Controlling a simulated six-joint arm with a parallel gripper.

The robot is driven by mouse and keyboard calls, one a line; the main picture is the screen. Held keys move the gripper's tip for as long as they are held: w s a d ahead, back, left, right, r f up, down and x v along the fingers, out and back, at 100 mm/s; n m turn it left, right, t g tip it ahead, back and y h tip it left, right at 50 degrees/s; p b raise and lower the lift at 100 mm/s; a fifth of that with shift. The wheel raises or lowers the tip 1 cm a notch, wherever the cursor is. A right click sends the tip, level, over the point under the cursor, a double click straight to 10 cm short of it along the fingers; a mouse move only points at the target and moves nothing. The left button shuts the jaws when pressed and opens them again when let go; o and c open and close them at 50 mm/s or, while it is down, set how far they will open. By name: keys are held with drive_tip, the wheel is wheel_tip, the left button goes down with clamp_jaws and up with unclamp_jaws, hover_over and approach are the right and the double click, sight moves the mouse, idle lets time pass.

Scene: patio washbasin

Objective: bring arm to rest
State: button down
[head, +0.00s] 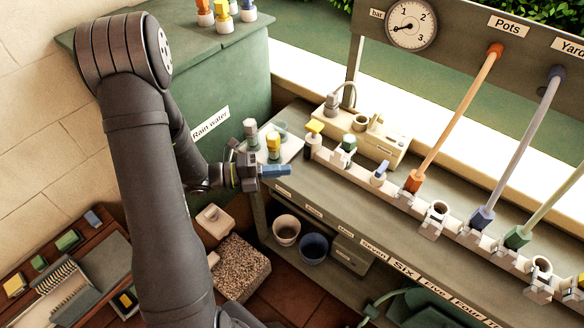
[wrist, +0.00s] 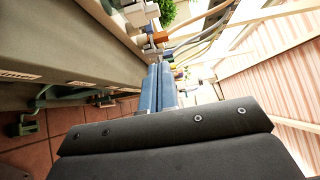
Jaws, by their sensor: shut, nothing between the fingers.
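My gripper (head: 278,171) is at the left end of the bench, in front of its edge. Its blue fingers are together with nothing between them, pointing right in the head view. In the wrist view the blue fingers (wrist: 159,88) lie side by side, pointing along the bench.
The bench (head: 335,205) carries a row of fittings, with an orange hose (head: 457,120), a grey hose (head: 522,147) and a gauge (head: 411,25). A white tray (head: 291,150) with capped parts is just behind my gripper. Buckets (head: 313,248) stand below. A green rain water tank (head: 235,85) is behind my arm.

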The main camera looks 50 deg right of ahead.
drive_tip(key=shift+a, duration=0.1)
idle(0.3)
drive_tip(key=x, duration=1)
drive_tip(key=shift+w, duration=0.1)
idle(0.3)
